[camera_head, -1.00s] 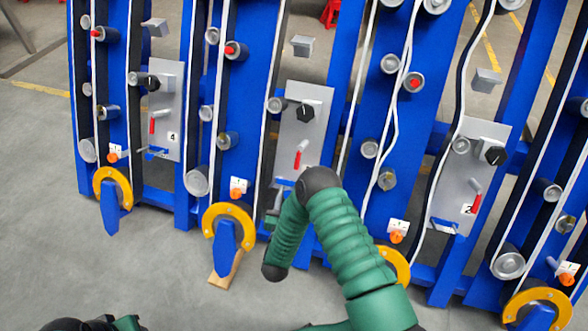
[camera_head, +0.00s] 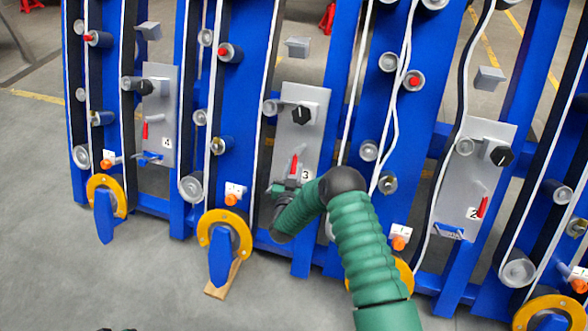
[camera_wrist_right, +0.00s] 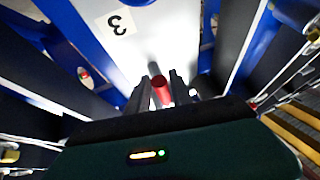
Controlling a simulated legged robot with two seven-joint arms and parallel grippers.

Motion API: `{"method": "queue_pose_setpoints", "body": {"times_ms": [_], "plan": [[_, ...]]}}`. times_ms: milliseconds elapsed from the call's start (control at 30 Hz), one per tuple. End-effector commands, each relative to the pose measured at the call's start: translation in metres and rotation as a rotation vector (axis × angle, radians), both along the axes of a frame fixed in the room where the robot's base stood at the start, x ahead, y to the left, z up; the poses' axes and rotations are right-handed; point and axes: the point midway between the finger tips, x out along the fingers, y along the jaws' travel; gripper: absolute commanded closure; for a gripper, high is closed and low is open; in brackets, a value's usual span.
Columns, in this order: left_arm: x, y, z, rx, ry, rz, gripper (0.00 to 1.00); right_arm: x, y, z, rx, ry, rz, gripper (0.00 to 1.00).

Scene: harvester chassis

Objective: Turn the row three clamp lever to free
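The row three plate (camera_head: 312,135) is grey, with a "3" label, a black knob (camera_head: 302,114) and a short red lever (camera_head: 294,164) standing near upright. My right gripper (camera_head: 287,187) is at the lower part of this plate, just below the red lever in the head view; its fingers are small and partly merged with the parts behind. In the right wrist view the open fingers (camera_wrist_right: 162,90) stand on either side of the red lever's end (camera_wrist_right: 162,91), with the label (camera_wrist_right: 119,22) upside down above. Whether a finger touches the lever I cannot tell.
Similar plates stand left, label "4" (camera_head: 160,110), and right, label "2" (camera_head: 479,180), each with a red lever. Blue uprights, white belts and rollers flank the plate. A yellow-rimmed wheel (camera_head: 225,233) and an orange knob (camera_head: 232,198) are low and left. Grey floor in front is clear.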

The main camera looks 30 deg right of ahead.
Motion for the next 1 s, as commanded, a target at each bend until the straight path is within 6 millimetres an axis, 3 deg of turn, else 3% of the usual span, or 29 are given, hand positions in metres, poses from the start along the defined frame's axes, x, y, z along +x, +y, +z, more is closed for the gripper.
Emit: {"method": "queue_pose_setpoints", "body": {"times_ms": [33,200,1000], "plan": [[0.0000,0.0001,0.0000,0.000,0.000,0.000,0.64,0.0001,0.0006,0.0003,0.000,0.000,0.000,0.82],[0.0000,0.0002,0.0000,0.000,0.000,0.001,0.64,0.0001,0.0004,-0.0002,0.001,-0.001,0.001,1.00],[0.0000,0.0001,-0.0001,0.000,0.000,0.000,0.64,0.0000,0.0003,-0.0007,0.001,0.000,0.001,1.00]]}}
